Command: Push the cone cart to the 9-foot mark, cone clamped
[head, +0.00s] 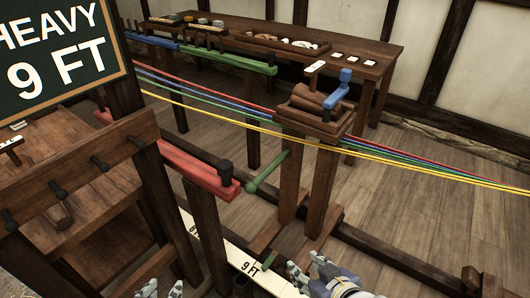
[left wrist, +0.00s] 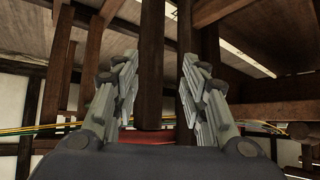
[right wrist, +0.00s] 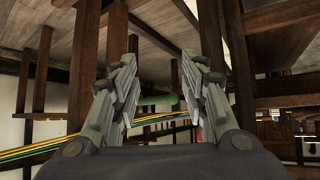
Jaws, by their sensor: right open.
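The cone cart (head: 318,170) is a dark wooden frame on the floor rail, right of centre in the head view. The wooden cone (head: 316,97) lies in its top, with a blue clamp handle (head: 341,88) above; I cannot tell whether it is clamped. A green push bar (head: 267,172) sticks out to the left. The 9 FT mark (head: 250,267) is on a white floor strip, close to the cart's near foot. My left gripper (head: 161,289) is open and empty at the bottom edge. My right gripper (head: 306,268) is open and empty just below the cart, apart from the push bar.
Red, blue, green and yellow strands (head: 420,170) run across through the cart. A sign (head: 62,50) reads HEAVY 9 FT. A red beam (head: 190,170) and a pegged wooden rack (head: 85,160) stand left. A long table (head: 350,55) is at the back.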

